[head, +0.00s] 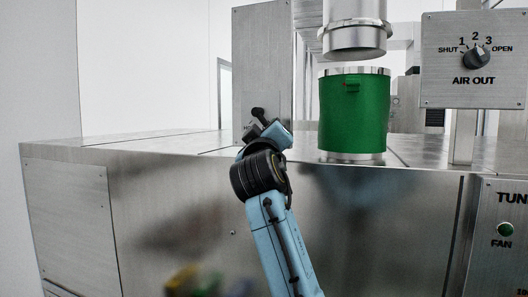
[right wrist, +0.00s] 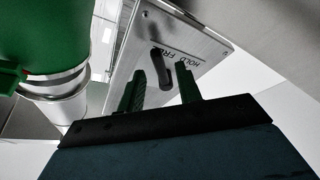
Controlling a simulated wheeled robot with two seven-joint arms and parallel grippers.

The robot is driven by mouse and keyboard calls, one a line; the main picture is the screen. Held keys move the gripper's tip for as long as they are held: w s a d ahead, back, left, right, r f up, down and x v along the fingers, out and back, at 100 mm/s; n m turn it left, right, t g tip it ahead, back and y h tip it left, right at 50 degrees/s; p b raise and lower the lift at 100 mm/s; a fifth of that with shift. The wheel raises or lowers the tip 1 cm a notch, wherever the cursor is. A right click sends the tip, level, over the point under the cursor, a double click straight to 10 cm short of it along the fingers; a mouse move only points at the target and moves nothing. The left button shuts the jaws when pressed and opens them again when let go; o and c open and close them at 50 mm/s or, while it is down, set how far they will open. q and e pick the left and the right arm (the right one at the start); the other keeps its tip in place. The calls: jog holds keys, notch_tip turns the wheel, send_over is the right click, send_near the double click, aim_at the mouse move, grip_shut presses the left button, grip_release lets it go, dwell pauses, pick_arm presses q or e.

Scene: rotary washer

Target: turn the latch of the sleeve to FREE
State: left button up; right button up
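The latch plate (head: 262,60) is a grey metal panel left of the green sleeve (head: 353,115), with a black lever (head: 258,112) low on it. In the right wrist view the plate (right wrist: 200,40) carries the words HOLD and FREE, and the black lever (right wrist: 160,64) sticks out below them. Which word the lever points at I cannot tell. My right gripper (right wrist: 162,80) is open, its two dark green fingers on either side of the lever's end; contact is not clear. In the head view my right gripper (head: 268,132) is partly hidden by its wrist. My left gripper is not in view.
The sleeve (right wrist: 45,35) stands close left in the right wrist view, under a metal pipe (head: 355,30) in the head view. An AIR OUT dial panel (head: 475,85) is at the right. The steel top (head: 130,145) left of the plate is clear.

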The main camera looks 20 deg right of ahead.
jog(key=b+v, duration=0.2)
jog(key=v, duration=0.9)
jog(key=shift+b, duration=0.4)
jog(key=shift+w, duration=0.1)
